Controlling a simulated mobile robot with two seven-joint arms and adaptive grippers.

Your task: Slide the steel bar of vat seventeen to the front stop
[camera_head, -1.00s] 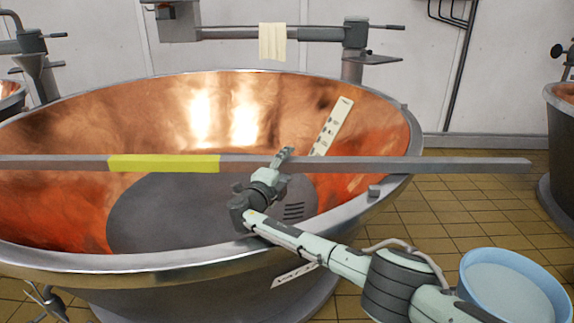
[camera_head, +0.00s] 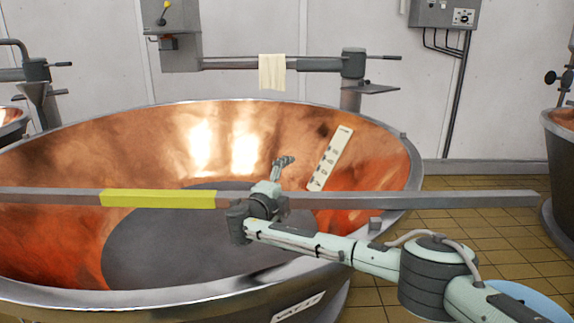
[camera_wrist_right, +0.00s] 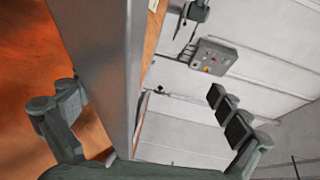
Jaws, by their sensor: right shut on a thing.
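The long steel bar (camera_head: 400,200), with a yellow band (camera_head: 158,198), lies crosswise over the wide copper vat (camera_head: 300,120). Its right end reaches past the rim. A small grey block (camera_head: 375,223) sits on the right rim, slightly nearer to me than the bar, with a narrow gap between. My right gripper (camera_head: 283,163) crosses the bar near the middle, its fingertips beyond the far side. It is shut on the bar, which also runs between the fingers in the wrist view (camera_wrist_right: 112,70). My left gripper is not in view.
A white marked strip (camera_head: 329,158) leans on the vat's inner right wall. A pale cloth (camera_head: 272,72) hangs from the grey arm behind. A blue tub (camera_head: 535,300) is partly hidden at the lower right. Tiled floor (camera_head: 460,240) is open right of the vat.

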